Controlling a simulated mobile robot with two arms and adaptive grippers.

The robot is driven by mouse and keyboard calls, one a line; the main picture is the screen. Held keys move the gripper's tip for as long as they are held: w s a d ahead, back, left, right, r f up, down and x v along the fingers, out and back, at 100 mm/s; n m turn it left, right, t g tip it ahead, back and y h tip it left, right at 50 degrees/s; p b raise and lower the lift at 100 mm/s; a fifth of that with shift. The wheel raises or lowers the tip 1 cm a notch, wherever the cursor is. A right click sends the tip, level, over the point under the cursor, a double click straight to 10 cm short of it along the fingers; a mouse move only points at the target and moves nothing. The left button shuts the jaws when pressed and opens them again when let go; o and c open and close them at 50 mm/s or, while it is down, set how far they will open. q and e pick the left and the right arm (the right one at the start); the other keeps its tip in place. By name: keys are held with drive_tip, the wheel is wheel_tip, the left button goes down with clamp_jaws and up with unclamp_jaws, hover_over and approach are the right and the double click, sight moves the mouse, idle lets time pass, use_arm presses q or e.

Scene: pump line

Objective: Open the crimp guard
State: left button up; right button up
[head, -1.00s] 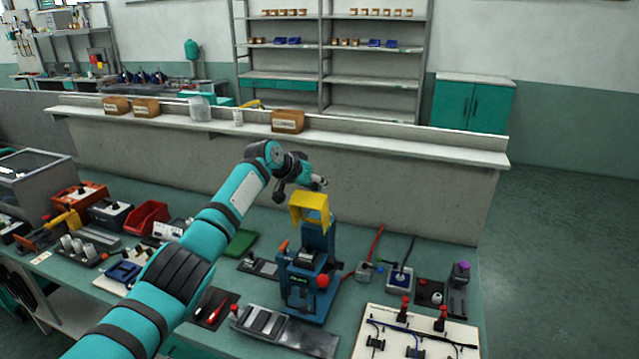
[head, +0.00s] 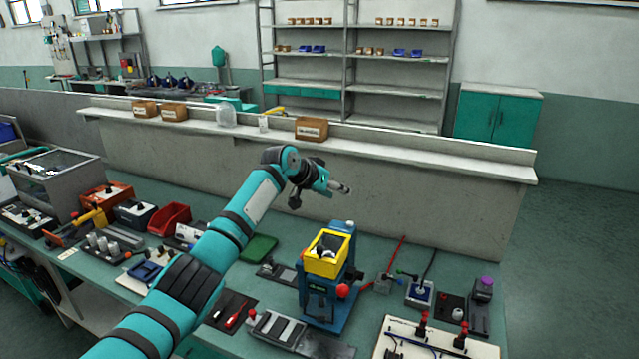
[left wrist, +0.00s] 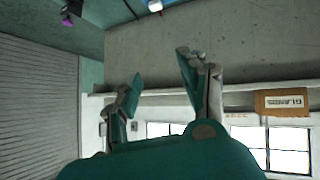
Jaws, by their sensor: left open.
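The crimp guard (head: 327,253) is a yellow, box-like frame on the blue crimp press (head: 322,312) on the bench. It sits low over the front of the press, below the top of the blue column (head: 346,232), with dark and light press parts showing inside it. My left gripper (head: 322,195) is open and empty, above and behind the guard, apart from it. In the left wrist view its two spread fingers (left wrist: 160,72) have nothing between them, and the guard is not seen there. My right gripper is not in view.
A red ball knob (head: 343,291) is at the press's right side. A crimp tray (head: 275,328) lies in front, a white wire board (head: 440,340) at front right. A low wall with a ledge (head: 420,157) stands behind the bench. Air above the press is free.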

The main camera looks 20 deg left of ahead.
use_arm(q)
drive_tip(key=v, duration=0.9)
drive_tip(key=shift+s+a+r, duration=0.2)
drive_tip(key=shift+s+a, duration=0.05)
drive_tip(key=shift+s, duration=0.05)
